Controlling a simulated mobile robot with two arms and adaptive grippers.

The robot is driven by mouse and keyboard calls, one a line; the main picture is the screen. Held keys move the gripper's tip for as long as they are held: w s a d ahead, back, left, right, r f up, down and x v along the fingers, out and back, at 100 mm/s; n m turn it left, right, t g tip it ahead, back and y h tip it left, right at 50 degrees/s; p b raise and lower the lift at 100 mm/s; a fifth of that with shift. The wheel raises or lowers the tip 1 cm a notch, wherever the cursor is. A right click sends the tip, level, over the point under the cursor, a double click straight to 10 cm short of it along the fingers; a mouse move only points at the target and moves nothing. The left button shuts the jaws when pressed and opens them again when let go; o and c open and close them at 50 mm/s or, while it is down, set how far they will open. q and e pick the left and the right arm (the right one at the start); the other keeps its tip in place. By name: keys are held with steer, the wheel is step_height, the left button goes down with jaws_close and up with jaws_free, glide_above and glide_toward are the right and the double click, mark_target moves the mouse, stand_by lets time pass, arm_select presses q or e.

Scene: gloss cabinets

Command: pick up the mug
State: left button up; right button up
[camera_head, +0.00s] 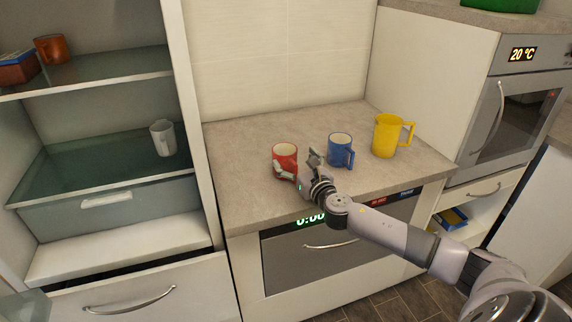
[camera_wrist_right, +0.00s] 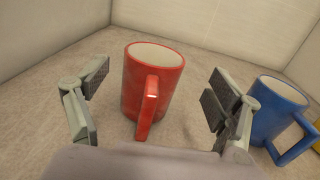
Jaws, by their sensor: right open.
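A red mug (camera_head: 284,155) stands upright on the stone-look counter (camera_head: 245,190), the leftmost of the mugs there. It also shows in the right wrist view (camera_wrist_right: 133,85), with its handle facing my gripper. My right gripper (camera_head: 299,165) is open at the near side of the red mug. In the wrist view the right gripper (camera_wrist_right: 160,100) has one finger on each side of the mug, with gaps between. A blue mug (camera_head: 341,150) stands to the right; it shows in the wrist view (camera_wrist_right: 268,108) just beyond the right finger. My left gripper is not in view.
A yellow mug or jug (camera_head: 386,136) stands further right on the counter. The cabinet at left holds a white mug (camera_head: 162,138) and a brown mug (camera_head: 51,48). An oven (camera_head: 515,110) stands at right. The counter's left part is clear.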

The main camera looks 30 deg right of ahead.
mark_target(286, 150)
steer(key=w+p, duration=0.1)
steer(key=w, duration=0.4)
steer(key=shift+w+d, duration=0.1)
steer(key=shift+w, duration=0.05)
steer(key=shift+r, duration=0.1)
steer(key=shift+c, duration=0.4)
steer(key=c, duration=1.4)
steer(key=shift+c, duration=0.8)
steer(key=shift+r, duration=0.1)
